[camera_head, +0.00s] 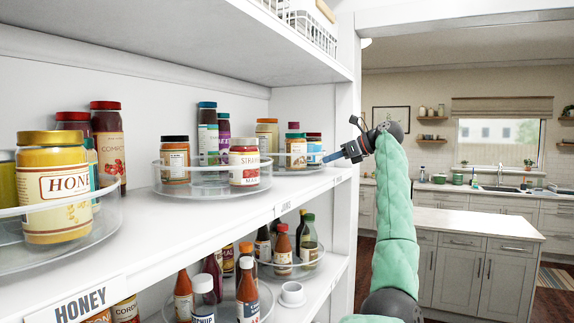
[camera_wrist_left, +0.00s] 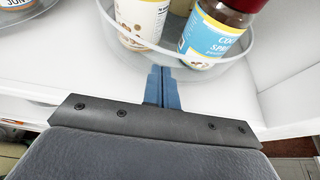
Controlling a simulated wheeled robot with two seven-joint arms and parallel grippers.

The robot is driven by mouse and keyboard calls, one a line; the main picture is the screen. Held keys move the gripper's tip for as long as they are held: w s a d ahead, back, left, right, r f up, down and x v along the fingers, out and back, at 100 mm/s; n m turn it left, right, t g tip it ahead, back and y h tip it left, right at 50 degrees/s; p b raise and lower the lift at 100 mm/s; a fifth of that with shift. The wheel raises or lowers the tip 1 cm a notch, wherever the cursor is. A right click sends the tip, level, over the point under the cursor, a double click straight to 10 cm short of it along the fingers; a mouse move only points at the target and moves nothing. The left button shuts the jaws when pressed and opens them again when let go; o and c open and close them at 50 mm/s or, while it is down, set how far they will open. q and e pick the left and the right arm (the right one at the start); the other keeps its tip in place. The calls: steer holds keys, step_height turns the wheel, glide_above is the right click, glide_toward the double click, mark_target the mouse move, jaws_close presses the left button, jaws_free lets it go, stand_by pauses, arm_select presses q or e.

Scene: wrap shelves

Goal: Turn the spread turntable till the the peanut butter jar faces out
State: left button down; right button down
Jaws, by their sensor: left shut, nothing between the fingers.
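The spread turntable (camera_head: 285,171) is the far clear round tray at the right end of the upper shelf, holding several jars. In the left wrist view its clear rim (camera_wrist_left: 228,62) curves around a dark-lidded jar with a blue-and-white cocoa spread label (camera_wrist_left: 210,38) and a pale jar with nut pictures (camera_wrist_left: 143,22). I cannot tell which jar is peanut butter; no such label is readable. My left gripper (camera_head: 326,158) is shut and empty at the turntable's front right rim. Its blue fingertips (camera_wrist_left: 164,70) are at or just short of the rim; contact is unclear. My right gripper is not in view.
A jam turntable (camera_head: 215,189) stands left of the spread one, and a honey turntable (camera_head: 60,249) is nearest. The shelf's end post (camera_head: 345,105) is close to my gripper. Sauce bottles stand on the shelf below. The kitchen beyond at right is open.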

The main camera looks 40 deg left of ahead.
arm_select(q)
steer(key=shift+w+a, duration=0.15)
steer(key=shift+w, duration=0.3)
steer(key=shift+w+p, duration=0.1)
steer(key=shift+p, duration=0.2)
steer(key=shift+w+a+r+p, duration=0.1)
steer(key=shift+w+a+p, duration=0.25)
steer(key=shift+w, duration=0.2)
steer(key=shift+w+a, duration=0.1)
steer(key=shift+w, duration=0.25)
steer(key=shift+w+p, duration=0.15)
steer(key=shift+p, duration=0.2)
steer(key=shift+w+a+p, duration=0.25)
steer(key=shift+w+p, duration=0.05)
steer(key=shift+w, duration=0.05)
steer(key=shift+w+a+p, duration=0.25)
steer(key=shift+w+p, duration=0.05)
steer(key=shift+w, duration=0.25)
